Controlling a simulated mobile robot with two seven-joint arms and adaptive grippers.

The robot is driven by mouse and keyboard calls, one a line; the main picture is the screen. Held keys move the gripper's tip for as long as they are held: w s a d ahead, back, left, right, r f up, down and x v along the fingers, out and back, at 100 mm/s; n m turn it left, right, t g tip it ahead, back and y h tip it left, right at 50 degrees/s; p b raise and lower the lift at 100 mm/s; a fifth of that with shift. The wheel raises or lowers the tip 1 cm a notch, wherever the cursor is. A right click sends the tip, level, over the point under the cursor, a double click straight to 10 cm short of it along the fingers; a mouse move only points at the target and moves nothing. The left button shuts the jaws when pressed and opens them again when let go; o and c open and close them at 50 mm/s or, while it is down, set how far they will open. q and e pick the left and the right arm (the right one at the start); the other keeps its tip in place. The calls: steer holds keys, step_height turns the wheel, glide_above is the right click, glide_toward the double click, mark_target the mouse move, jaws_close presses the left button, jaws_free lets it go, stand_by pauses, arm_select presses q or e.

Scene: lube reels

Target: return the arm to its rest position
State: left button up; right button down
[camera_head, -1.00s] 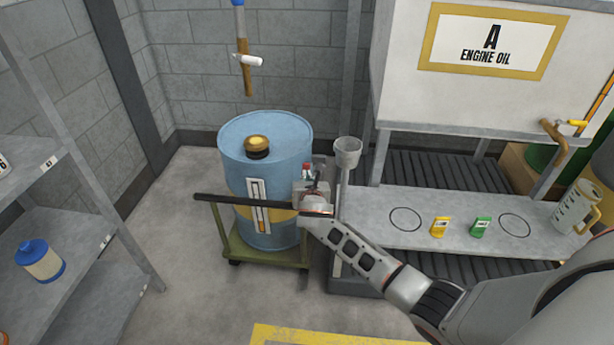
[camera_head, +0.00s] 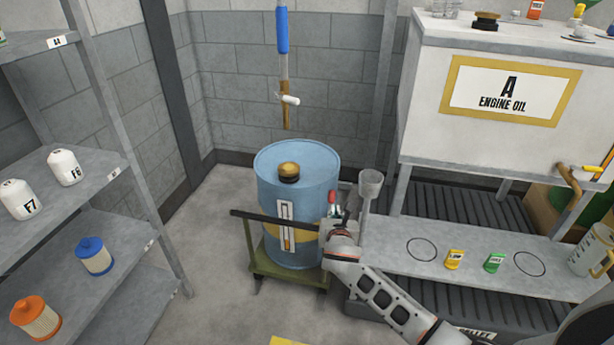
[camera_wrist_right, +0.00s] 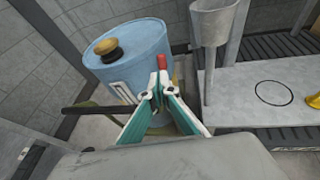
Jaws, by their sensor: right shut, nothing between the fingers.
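My right arm comes in from the lower right in the head view. Its gripper (camera_head: 334,212) is in front of the right side of a blue drum (camera_head: 325,178), beside a grey funnel-shaped cup (camera_head: 370,183). In the right wrist view the gripper (camera_wrist_right: 160,85) has its fingertips together, with green inner pads on the fingers. A small red piece (camera_wrist_right: 162,62) shows just beyond the tips; I cannot tell what it belongs to. My left gripper is not in view.
The drum (camera_wrist_right: 145,50) stands on a green cart with a dark handle bar (camera_head: 262,217).

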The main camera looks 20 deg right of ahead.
steer(key=s+a+f+m+g+y+p, duration=0.1)
steer(key=s+a+f+m+y, duration=0.1)
steer(key=s+a+f+m, duration=0.3)
steer(key=s+a+f+m+y, duration=0.1)
steer(key=s+f+m, duration=0.15)
steer(key=s, duration=0.45)
steer(key=s+a+f+m+g+y+p, duration=0.1)
steer(key=s+a+f+m+y, duration=0.1)
steer(key=s+a+f+m, duration=0.3)
steer(key=s+a+r+m+y, duration=0.1)
steer(key=s+m, duration=0.6)
steer(key=s, duration=0.3)
steer(key=s+r+m+y+p, duration=0.1)
steer(key=s+m, duration=0.6)
steer(key=s, duration=0.3)
steer(key=shift+a+y, duration=0.35)
steer(key=shift+y, duration=0.05)
